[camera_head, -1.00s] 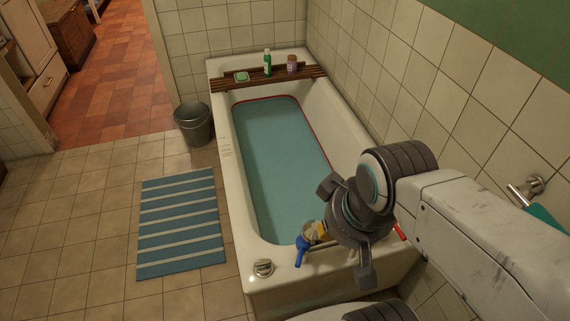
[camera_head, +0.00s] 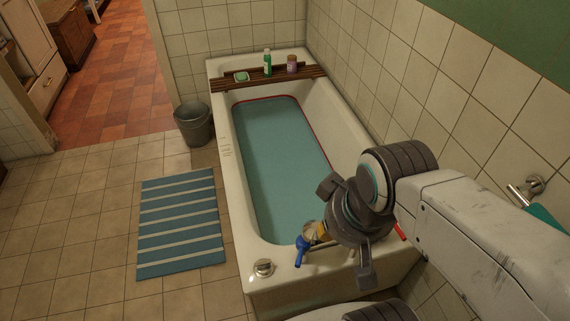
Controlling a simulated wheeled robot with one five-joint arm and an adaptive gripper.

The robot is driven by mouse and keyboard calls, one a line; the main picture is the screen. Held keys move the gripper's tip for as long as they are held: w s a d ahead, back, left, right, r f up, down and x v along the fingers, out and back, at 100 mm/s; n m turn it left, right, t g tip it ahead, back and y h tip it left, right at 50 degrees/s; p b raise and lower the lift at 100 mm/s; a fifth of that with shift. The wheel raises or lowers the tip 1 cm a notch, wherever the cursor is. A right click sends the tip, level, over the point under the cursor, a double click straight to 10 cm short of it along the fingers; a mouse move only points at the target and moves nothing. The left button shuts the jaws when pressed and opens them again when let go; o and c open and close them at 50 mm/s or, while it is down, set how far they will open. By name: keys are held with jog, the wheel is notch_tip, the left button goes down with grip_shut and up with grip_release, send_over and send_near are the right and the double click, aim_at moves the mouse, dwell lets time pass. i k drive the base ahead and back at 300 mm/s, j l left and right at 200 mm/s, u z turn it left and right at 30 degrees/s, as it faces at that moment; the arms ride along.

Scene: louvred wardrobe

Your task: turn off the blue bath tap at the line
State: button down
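The blue bath tap (camera_head: 301,249) stands on the near end of the white bathtub (camera_head: 232,201). Blue-green water (camera_head: 272,160) fills much of the tub, and a red line (camera_head: 318,144) runs along the inner wall just at the water's edge. A red tap (camera_head: 399,231) shows to the right, partly behind my arm. My gripper (camera_head: 343,232) is over the near end of the tub, just right of the blue tap. Its dark fingers are spread apart, with nothing seen held in them. The gripper hides part of the taps, and I cannot tell whether it touches the blue one.
A wooden rack (camera_head: 232,85) with a green bottle (camera_head: 267,63), a purple bottle (camera_head: 292,64) and a soap dish (camera_head: 241,77) spans the far end. A metal knob (camera_head: 263,267) sits on the near left rim. A tiled wall (camera_head: 455,110) bounds the right. A striped mat (camera_head: 180,222) and bin (camera_head: 193,124) stand left.

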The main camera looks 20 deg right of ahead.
aim_at(302, 246)
jog(key=i+j+z, duration=0.1)
jog(key=j, duration=0.65)
jog(key=j+z, duration=0.15)
jog(key=j, duration=0.6)
jog(key=i+j, duration=0.15)
jog(key=j, duration=0.2)
jog(key=i+j+z, duration=0.15)
jog(key=j, duration=0.2)
jog(key=i+j, duration=0.1)
jog(key=j, duration=0.2)
jog(key=i+j+z, duration=0.15)
jog(key=j, duration=0.25)
jog(key=i+j+z, duration=0.15)
jog(key=i, duration=0.3)
jog(key=i+j+z, duration=0.1)
jog(key=i, duration=0.4)
jog(key=j, duration=0.1)
